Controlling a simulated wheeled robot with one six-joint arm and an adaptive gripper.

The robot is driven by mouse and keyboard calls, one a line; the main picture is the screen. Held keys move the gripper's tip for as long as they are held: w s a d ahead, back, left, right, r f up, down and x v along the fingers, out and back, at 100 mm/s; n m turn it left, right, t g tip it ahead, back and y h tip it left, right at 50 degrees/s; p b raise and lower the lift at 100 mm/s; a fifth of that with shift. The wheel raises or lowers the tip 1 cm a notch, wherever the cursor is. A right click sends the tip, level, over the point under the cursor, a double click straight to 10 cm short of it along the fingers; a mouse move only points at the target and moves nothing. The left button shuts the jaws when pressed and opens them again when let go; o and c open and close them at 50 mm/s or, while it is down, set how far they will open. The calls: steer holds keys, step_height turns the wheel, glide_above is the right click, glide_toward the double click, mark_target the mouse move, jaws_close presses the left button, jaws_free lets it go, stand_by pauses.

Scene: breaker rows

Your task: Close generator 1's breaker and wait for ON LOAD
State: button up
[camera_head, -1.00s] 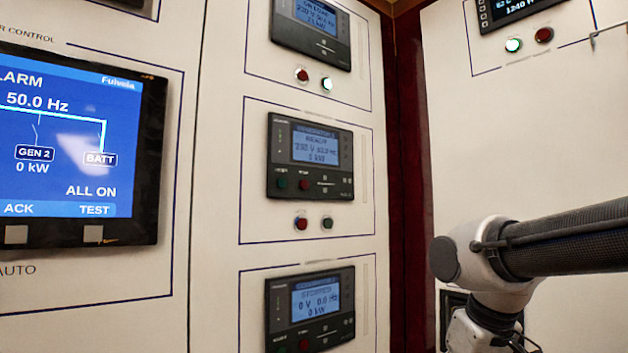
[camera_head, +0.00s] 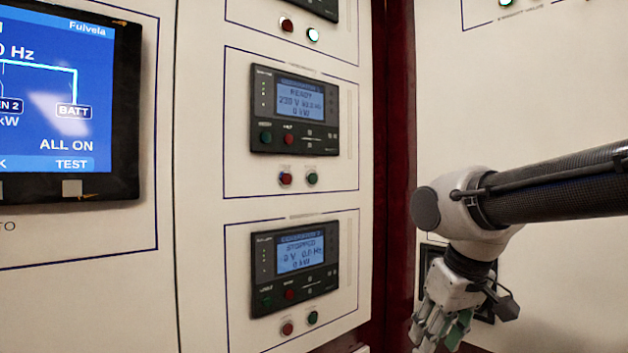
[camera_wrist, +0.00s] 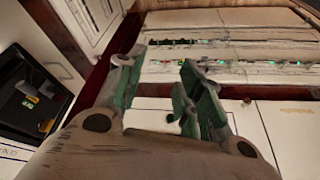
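In the head view a generator control unit (camera_head: 295,112) reads READY, about 230 V and 0 kW. A red button (camera_head: 285,178) and a green button (camera_head: 312,178) sit below it. A lower unit (camera_head: 295,265) reads STOPPED, 0 V, 0.0 Hz, 0 kW, with a red button (camera_head: 287,328) and a green button (camera_head: 313,318) below. The title lines are too blurred to tell which is generator 1. My gripper (camera_head: 437,338) hangs right of these units, apart from them. In the wrist view my gripper (camera_wrist: 158,78) has its green-padded fingers apart, with nothing between them.
A blue mimic screen (camera_head: 60,95) is at the left. A lit button (camera_head: 313,35) belongs to the unit above. A dark red corner post (camera_head: 393,150) stands between the panels. The wrist view shows rows with small green lights (camera_wrist: 225,62) and a black recessed panel (camera_wrist: 35,100).

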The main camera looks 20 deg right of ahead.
jaws_close()
stand_by(1.1)
